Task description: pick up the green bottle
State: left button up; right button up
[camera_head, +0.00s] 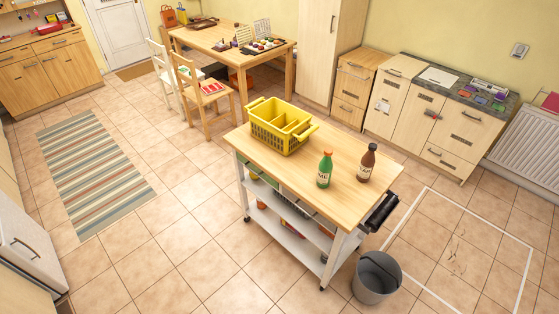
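The green bottle (324,170) stands upright on the light wooden top of a kitchen trolley (290,178). It has a pale label and an orange-red cap. A brown bottle (366,163) stands upright just to its right, with a clear gap between them. Neither of my grippers shows in the head view.
A yellow divided basket (280,126) stands on the trolley's left part. A grey bucket (377,277) is on the floor by the trolley's front right corner, below a dark bar (382,212). A table (230,45) with chairs is behind.

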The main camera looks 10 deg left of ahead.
aim_at(326, 167)
jog(key=u, duration=0.35)
jog(key=i, duration=0.85)
